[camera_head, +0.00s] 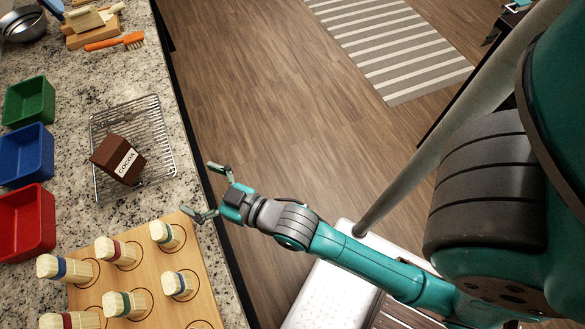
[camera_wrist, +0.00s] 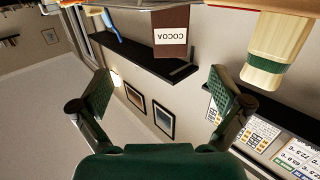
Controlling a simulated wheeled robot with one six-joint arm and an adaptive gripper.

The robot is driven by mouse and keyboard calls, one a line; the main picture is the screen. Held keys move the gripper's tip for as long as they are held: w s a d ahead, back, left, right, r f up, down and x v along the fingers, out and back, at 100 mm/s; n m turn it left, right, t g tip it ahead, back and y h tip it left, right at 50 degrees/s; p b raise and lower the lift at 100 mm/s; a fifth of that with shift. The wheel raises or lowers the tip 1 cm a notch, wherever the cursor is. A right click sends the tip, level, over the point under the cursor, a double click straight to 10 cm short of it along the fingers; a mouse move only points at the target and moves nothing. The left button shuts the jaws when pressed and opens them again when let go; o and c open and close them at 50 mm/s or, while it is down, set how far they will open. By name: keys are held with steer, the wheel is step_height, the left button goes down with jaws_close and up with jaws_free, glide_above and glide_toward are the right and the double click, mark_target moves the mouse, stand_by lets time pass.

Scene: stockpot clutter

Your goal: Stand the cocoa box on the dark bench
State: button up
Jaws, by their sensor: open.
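The cocoa box (camera_head: 110,150) is brown with a white label and rests on a wire rack on the granite counter. In the wrist view, the cocoa box (camera_wrist: 170,48) shows beyond my fingers at the top, in a picture that looks upside down. It appears upright there. My gripper (camera_head: 205,190) is open and empty, right of the box by the counter's edge and apart from it. Both fingers also show in the wrist view (camera_wrist: 160,95). A dark edge shows at right behind my arm in the head view; I cannot tell if it is the dark bench.
The wire rack (camera_head: 155,120) stands between green (camera_head: 28,102), blue (camera_head: 25,155) and red (camera_head: 25,222) bins and the counter edge. A wooden board (camera_head: 190,255) with several pale pegs lies near my gripper. Boards and an orange brush (camera_head: 115,42) lie farther back. The floor (camera_head: 290,110) is open.

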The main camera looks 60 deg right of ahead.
steer(key=s+d+f+g+h, duration=0.1)
steer(key=s+d, duration=0.1)
steer(key=s, duration=1.1)
steer(key=s+d+f+m+g+h, duration=0.1)
steer(key=s+d+f, duration=0.1)
steer(key=s, duration=1.2)
steer(key=shift+s+d, duration=0.15)
steer(key=shift+s, duration=0.05)
steer(key=n+t+y, duration=0.2)
steer(key=t+y, duration=0.1)
glide_toward(118, 155)
steer(key=w, duration=0.2)
steer(key=shift+w+a+r, duration=0.1)
steer(key=shift+w+a, duration=0.25)
steer(key=shift+w, duration=1.35)
steer(key=shift+w+a+r, duration=0.1)
steer(key=shift+w+a, duration=0.25)
steer(key=shift+w, duration=1.35)
steer(key=shift+w+a, duration=0.3)
steer(key=shift+w, duration=1.4)
